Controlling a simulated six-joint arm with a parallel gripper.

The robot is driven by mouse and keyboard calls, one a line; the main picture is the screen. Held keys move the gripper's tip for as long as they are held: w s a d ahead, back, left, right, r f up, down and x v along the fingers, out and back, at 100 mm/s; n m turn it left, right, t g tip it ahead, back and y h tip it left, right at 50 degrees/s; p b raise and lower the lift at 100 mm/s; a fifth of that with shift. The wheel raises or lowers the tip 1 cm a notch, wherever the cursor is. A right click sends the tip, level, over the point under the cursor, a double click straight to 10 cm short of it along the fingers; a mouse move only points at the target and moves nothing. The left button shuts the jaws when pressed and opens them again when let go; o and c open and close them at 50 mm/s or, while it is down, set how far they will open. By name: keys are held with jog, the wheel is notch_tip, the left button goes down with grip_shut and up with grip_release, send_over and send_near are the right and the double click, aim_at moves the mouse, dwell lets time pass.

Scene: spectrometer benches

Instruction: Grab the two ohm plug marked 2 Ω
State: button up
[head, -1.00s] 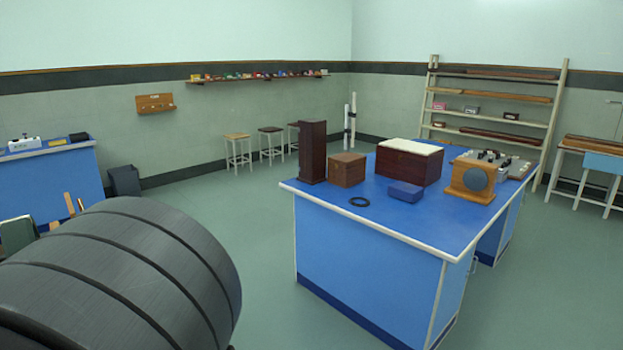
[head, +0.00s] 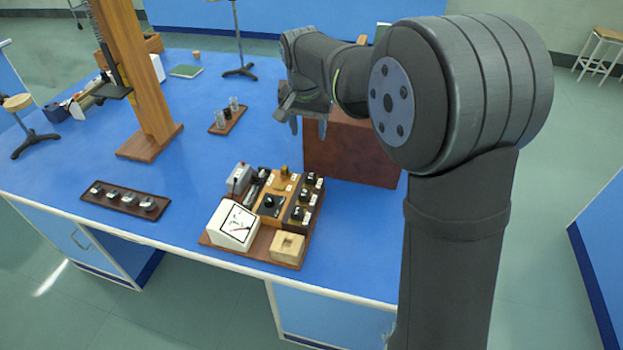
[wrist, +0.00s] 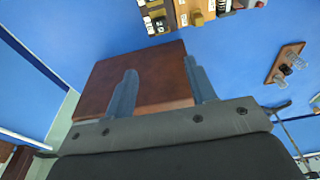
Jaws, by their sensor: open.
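My gripper (head: 308,128) is open and empty, above the blue bench in front of a reddish-brown box. In the wrist view its two fingers (wrist: 160,72) stand apart over that brown box (wrist: 110,80). I cannot read a 2 Ω mark on anything. Small black-topped pieces with white labels (head: 299,213) stand in a row on the right of an instrument board, left of and nearer than the box. A dark strip (head: 153,214) with several small grey and black pieces lies farther left on the bench. Either group could hold the plug; I cannot tell which.
The board (head: 259,250) also carries a white meter (head: 233,225) and a wooden block (head: 287,247) near the bench's front edge. A tall wooden stand (head: 144,80) rises at left. A small rack with glasses (head: 228,119) stands behind the board. Bare blue bench lies between them.

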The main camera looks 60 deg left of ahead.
send_over(311, 176)
jog(key=f, duration=1.2)
jog(key=shift+s+d, duration=0.2)
jog(key=shift+d, duration=0.05)
jog(key=shift+w+a+f, duration=0.1)
jog(key=shift+f, duration=1.25)
jog(key=shift+a+f, duration=0.1)
jog(key=shift+f, duration=1.25)
jog(key=c, duration=1.1)
